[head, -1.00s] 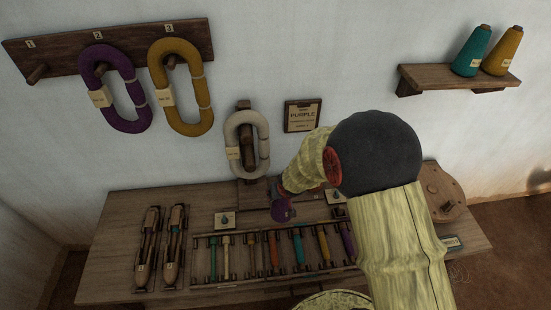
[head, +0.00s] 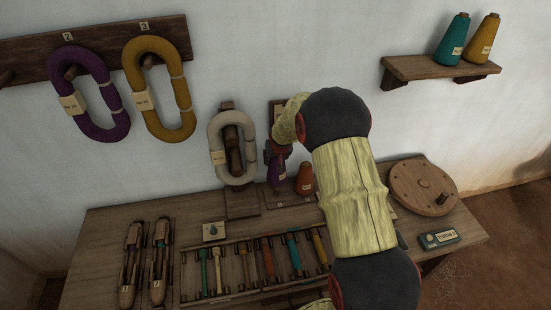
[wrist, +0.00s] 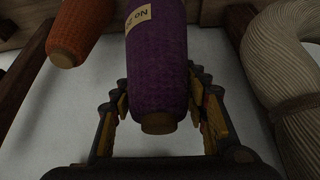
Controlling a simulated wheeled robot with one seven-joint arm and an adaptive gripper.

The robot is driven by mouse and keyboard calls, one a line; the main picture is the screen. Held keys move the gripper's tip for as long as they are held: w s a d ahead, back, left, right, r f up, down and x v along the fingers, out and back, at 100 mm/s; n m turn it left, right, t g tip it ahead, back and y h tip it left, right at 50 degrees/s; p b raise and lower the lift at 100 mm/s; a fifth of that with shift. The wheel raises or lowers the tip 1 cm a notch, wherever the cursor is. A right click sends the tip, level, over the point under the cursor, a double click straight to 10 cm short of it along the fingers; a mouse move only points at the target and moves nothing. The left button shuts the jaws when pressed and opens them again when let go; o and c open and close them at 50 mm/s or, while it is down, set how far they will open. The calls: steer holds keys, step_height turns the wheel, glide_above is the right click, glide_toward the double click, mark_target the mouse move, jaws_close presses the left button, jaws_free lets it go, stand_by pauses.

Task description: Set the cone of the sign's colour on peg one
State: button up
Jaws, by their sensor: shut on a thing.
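My gripper (wrist: 160,108) is shut on a purple cone (wrist: 157,60) with a cream label. In the head view the purple cone (head: 276,172) is held over the back of the table, left of an orange cone (head: 305,180). I cannot tell whether its base touches anything. The sign (head: 275,110) on the wall is mostly hidden behind my arm; earlier it read PURPLE. At the left edge a bare wall peg (head: 6,77) shows, its number out of view; earlier it was marked 1.
A purple hank (head: 85,95) and a mustard hank (head: 160,90) hang on pegs 2 and 3. A pale hank (head: 232,148) hangs just left of my gripper. Teal (head: 452,40) and mustard (head: 482,40) cones stand on a shelf. Shuttles (head: 145,265) and bobbins (head: 250,268) cover the table front.

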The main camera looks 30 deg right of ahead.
step_height(320, 180, down, 9)
steer(key=b, duration=0.5)
steer(key=shift+b, duration=0.35)
steer(key=o, duration=1.4)
steer(key=shift+o, duration=0.3)
steer(key=shift+o, duration=1.2)
step_height(320, 180, up, 8)
steer(key=p, duration=0.5)
